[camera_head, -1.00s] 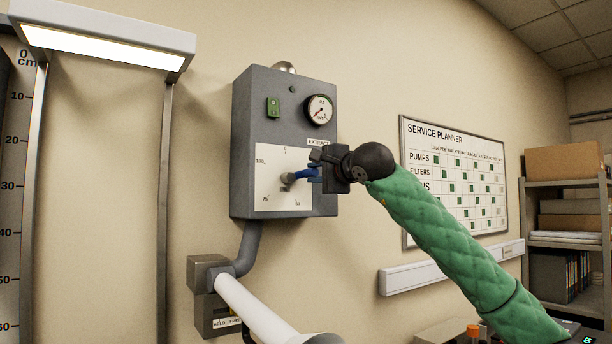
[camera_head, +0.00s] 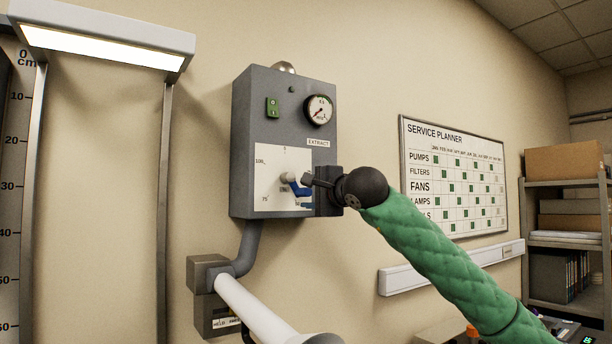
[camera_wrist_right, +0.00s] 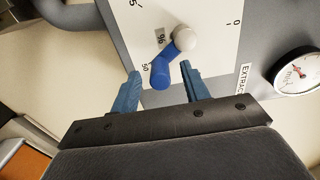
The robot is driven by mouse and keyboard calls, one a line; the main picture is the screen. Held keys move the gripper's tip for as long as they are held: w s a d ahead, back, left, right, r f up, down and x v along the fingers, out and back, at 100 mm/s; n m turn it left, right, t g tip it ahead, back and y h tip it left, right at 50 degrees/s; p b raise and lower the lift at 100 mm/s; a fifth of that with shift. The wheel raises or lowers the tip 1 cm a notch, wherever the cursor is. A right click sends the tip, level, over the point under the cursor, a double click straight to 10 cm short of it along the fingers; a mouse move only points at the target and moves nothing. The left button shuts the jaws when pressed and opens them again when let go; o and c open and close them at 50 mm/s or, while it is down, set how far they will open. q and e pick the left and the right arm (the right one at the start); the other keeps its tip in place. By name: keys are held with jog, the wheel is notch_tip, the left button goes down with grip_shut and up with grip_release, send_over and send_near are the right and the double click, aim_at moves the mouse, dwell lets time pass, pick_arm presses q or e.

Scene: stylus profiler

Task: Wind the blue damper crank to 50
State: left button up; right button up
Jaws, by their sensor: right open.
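The blue damper crank (camera_head: 300,189) is on the white dial plate (camera_head: 264,163) of the grey extract box (camera_head: 256,95). It has a pale round hub; the head view shows its arm slanting down to the right. In the right wrist view the crank (camera_wrist_right: 160,75) ends beside the 50 mark. A small number window sits near the hub; I cannot read it surely. My right gripper (camera_head: 309,190) is at the plate's right side. In the wrist view its blue fingers (camera_wrist_right: 160,88) are open, one on each side of the crank handle, with visible gaps. My left gripper is out of view.
A round gauge (camera_head: 319,110) and a green switch (camera_head: 273,107) are above the plate. A grey pipe (camera_head: 248,246) runs down below the box. A planner board (camera_head: 455,180) and wall trunking (camera_head: 450,267) are to the right.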

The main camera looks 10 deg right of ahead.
jog(key=shift+s+d+f+b, duration=0.15)
jog(key=shift+s+b, duration=0.3)
jog(key=b+v, duration=0.3)
jog(key=v, duration=0.4)
jog(key=shift+r+b, duration=0.25)
jog(key=shift+b, duration=0.05)
